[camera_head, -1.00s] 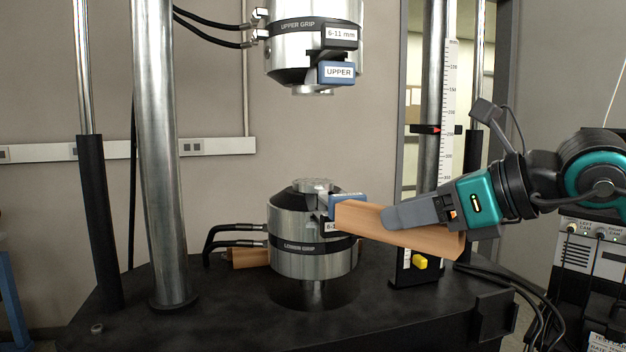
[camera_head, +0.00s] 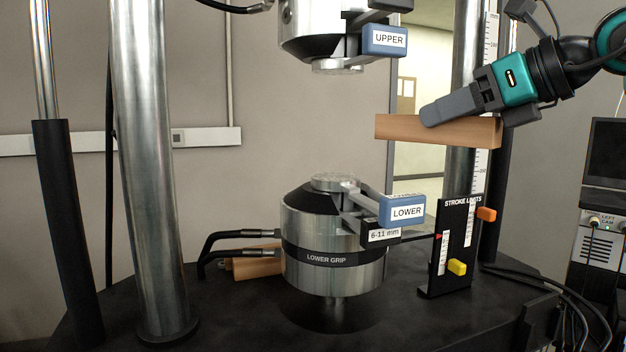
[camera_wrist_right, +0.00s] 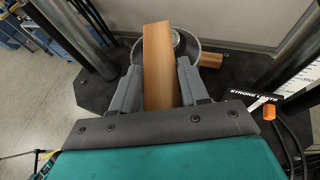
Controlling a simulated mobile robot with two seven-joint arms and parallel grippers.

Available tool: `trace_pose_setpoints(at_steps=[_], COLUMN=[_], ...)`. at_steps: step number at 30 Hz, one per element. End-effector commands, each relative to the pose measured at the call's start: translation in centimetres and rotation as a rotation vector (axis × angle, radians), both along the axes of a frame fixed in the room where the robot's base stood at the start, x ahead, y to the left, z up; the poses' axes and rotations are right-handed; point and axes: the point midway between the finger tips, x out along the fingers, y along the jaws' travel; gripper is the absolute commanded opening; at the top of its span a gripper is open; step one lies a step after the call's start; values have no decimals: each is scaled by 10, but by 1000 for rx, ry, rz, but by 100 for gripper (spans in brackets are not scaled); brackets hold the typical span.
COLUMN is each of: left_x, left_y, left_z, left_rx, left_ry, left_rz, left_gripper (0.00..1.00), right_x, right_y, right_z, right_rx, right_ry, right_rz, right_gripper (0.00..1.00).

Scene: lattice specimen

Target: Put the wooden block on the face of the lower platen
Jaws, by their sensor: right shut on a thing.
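The wooden block (camera_head: 400,128) is a long light-brown bar, held roughly level in the air. My right gripper (camera_head: 436,112) is shut on it; the block also shows between the fingers in the right wrist view (camera_wrist_right: 160,65). The lower platen (camera_head: 335,182) is the small round metal face on top of the lower grip (camera_head: 300,225). In the head view the block is above and to the right of it. In the wrist view the block's far end partly hides the lower grip. My left gripper is not in view.
The upper grip (camera_head: 312,45) hangs above the lower one, with a clear gap between. A blue LOWER tag (camera_head: 402,211) sticks out at the right. The stroke limits panel (camera_head: 452,250) stands to the right. Another wooden piece (camera_head: 258,267) lies behind the lower grip.

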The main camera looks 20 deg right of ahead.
Motion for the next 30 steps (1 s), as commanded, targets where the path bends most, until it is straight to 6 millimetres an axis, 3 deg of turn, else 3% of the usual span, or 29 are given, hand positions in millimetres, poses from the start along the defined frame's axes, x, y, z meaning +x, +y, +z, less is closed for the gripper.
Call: trace_pose_setpoints(at_steps=[1,6,14,24,30], left_x=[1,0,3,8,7], left_y=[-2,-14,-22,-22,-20], left_z=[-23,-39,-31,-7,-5], left_rx=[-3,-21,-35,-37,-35], left_ry=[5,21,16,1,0], left_rz=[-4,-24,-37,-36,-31], left_gripper=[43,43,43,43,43], right_x=[0,0,11,93,127], right_y=[0,0,5,35,46], right_z=[-27,-52,-58,-58,-59], right_rx=[-1,0,3,3,1], right_ry=[4,2,2,4,4], right_rz=[0,1,5,7,3], right_gripper=[6,6,6,6,6])
